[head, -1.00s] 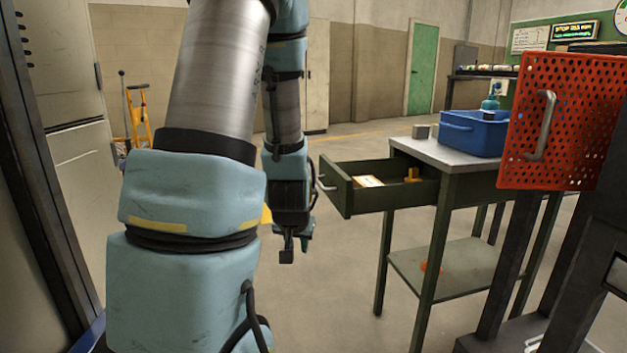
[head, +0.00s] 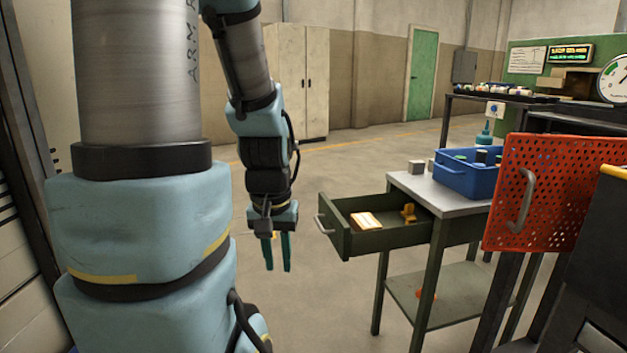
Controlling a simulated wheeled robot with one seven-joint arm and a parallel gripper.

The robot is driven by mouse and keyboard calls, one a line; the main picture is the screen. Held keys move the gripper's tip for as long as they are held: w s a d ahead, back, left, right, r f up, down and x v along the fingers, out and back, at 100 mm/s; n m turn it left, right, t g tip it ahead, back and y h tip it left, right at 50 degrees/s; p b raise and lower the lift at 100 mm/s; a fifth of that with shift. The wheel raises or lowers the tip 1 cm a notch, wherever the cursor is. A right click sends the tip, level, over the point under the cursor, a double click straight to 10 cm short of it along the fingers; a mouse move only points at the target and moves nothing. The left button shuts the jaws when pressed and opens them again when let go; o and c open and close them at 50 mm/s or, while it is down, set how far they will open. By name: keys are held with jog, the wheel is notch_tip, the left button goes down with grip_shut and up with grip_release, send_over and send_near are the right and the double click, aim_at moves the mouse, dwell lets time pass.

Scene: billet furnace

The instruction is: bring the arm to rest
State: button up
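My arm (head: 140,240) fills the left of the head view, its far part hanging down. My gripper (head: 277,262) points down over bare floor, left of the open drawer (head: 385,240) and apart from it. Its two teal fingers stand side by side with a gap between them. Nothing shows between the fingers.
The drawer sticks out from a green workbench (head: 450,200) and holds a small box (head: 366,221) and a yellow item (head: 408,212). A blue bin (head: 468,176) stands on top. A red perforated panel (head: 560,190) is at right. A pale cabinet (head: 297,85) stands behind; floor between is clear.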

notch_tip(320, 180, up, 15)
jog(key=p, duration=1.2)
jog(key=shift+f, duration=0.15)
